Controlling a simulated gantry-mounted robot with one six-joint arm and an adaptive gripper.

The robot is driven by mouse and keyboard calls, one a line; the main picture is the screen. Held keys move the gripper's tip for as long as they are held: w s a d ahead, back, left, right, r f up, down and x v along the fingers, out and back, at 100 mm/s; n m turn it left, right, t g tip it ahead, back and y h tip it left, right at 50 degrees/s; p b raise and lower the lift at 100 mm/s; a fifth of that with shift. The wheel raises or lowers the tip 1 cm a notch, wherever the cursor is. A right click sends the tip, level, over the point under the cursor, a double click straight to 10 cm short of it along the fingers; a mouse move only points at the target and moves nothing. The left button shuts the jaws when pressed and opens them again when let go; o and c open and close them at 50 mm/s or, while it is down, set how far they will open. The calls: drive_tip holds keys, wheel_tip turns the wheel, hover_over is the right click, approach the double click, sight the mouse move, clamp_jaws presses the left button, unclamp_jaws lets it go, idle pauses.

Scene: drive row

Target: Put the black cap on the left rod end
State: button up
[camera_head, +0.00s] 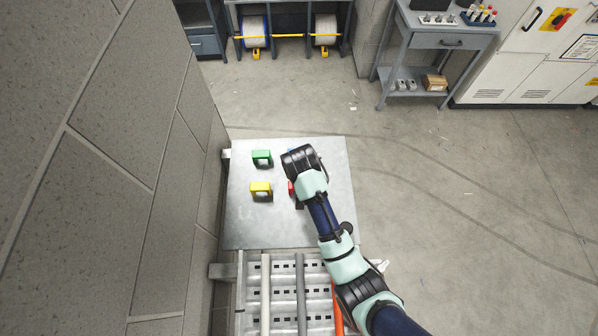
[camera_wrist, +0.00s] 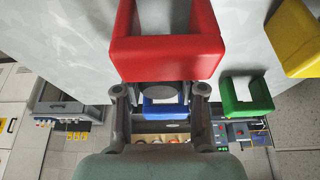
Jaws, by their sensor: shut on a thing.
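My gripper (camera_head: 299,163) is over the metal plate, pointing down. In the wrist view its two fingers (camera_wrist: 159,97) are closed on a dark grey to black piece (camera_wrist: 158,92), which I take to be the black cap; only a small part of it shows. In the head view my wrist hides it. Several rods lie side by side below the plate. The left rod (camera_head: 265,290) is pale, with a grey rod (camera_head: 301,290) to its right and an orange one (camera_head: 337,310) partly behind my arm.
Green (camera_head: 262,155) and yellow (camera_head: 261,187) U-shaped blocks stand on the metal plate (camera_head: 245,225). A red block (camera_wrist: 167,58) is close to my fingers, and a blue block (camera_wrist: 165,108) is beyond them. A block wall (camera_head: 150,150) rises left of the plate.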

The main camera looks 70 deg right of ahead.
drive_tip(key=shift+c, duration=0.4)
drive_tip(key=shift+r, duration=0.1)
wheel_tip(320, 180, up, 20)
drive_tip(key=p, duration=0.6)
drive_tip(key=shift+p, duration=0.3)
